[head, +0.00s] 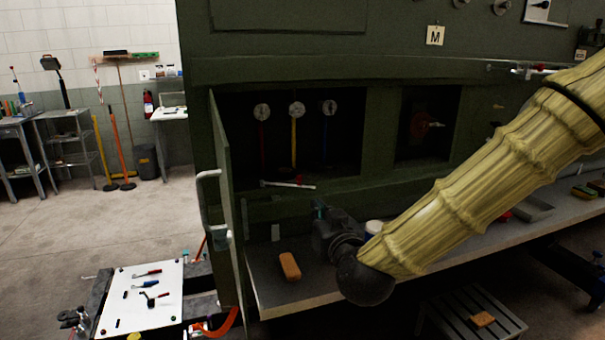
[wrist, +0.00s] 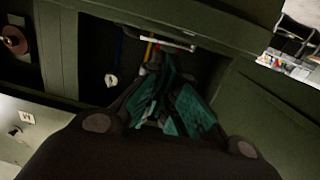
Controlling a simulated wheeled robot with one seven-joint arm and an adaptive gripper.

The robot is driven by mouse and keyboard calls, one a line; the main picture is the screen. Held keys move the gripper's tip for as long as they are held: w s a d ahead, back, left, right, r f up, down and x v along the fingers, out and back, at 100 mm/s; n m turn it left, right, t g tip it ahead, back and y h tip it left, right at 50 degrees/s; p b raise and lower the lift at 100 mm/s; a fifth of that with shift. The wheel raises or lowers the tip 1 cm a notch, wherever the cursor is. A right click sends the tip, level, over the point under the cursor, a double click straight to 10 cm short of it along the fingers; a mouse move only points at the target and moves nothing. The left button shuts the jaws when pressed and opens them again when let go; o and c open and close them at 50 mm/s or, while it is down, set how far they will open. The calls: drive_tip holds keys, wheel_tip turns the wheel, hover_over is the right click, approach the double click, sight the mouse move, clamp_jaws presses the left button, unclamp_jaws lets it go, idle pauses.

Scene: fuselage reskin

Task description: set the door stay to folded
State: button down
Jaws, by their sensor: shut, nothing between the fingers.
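A thin pale bar with a red part near one end, which looks like the door stay (head: 288,184), lies along the lower sill of the open bay in the head view. It also shows in the wrist view (wrist: 165,42), beyond my fingertips. The green door (head: 224,165) stands swung open at the bay's left side. My gripper (head: 320,208) is below the bar and just above the bench, apart from the bar in the head view. In the wrist view its teal fingers (wrist: 168,100) are together with nothing held. How the bar joins the door or frame is unclear.
The bay holds several round gauges (head: 297,109) on coloured lines. A white cup (head: 374,227) stands close to my wrist. A tool board (head: 140,295) is at lower left; open floor lies behind it.

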drive_tip(key=w+a+r+p, duration=0.2)
drive_tip(key=w+a+p, duration=0.1)
drive_tip(key=w, duration=1.1)
drive_tip(key=shift+a+r+p, duration=0.15)
drive_tip(key=shift+a+p, duration=0.05)
drive_tip(key=shift+p, duration=0.3)
drive_tip(key=shift+w+d+n+y+b, duration=0.2)
drive_tip(key=shift+w+n+y+b, duration=0.1)
drive_tip(key=shift+y, duration=0.2)
